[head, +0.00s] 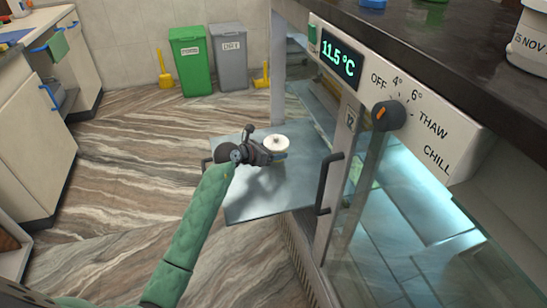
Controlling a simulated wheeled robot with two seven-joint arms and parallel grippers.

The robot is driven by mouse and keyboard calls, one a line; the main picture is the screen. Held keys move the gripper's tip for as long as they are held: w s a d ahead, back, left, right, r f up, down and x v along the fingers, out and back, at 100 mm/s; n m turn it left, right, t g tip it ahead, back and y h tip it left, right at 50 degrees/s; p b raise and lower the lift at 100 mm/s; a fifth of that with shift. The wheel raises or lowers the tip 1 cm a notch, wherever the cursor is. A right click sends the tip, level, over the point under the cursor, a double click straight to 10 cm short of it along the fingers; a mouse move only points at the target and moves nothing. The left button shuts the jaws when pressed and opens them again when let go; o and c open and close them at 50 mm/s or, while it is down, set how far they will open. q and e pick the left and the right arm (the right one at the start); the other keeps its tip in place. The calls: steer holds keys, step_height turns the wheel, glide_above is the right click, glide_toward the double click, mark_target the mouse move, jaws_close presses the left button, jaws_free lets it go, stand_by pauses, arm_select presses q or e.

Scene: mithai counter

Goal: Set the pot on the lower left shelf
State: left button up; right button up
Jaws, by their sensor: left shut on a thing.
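A small cream-white round pot (277,144) is at my left gripper, over a flat grey panel beside the cold counter. My left gripper (266,153) is shut on it, at the end of my green-sleeved arm. The gripper covers part of the pot's near side. I cannot tell whether the pot touches the panel. The counter's lower left opening (305,110) lies just right of the pot, and little of its shelf shows. My right gripper is not in view.
The grey panel (245,208) juts out left from the counter, with a dark handle (328,182) close by on the right. The counter front has a dial (388,115) and a display reading 11.5 °C (340,62). Green (190,62) and grey (229,57) bins stand behind.

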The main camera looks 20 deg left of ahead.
arm_select(q)
steer(key=shift+f, duration=1.4)
steer(key=shift+f, duration=0.2)
steer(key=o, duration=1)
steer(key=shift+r, duration=0.2)
steer(key=shift+s+a, duration=0.2)
steer(key=shift+s, duration=0.05)
steer(key=v, duration=1.1)
steer(key=shift+s+r, duration=0.15)
steer(key=shift+r, duration=0.05)
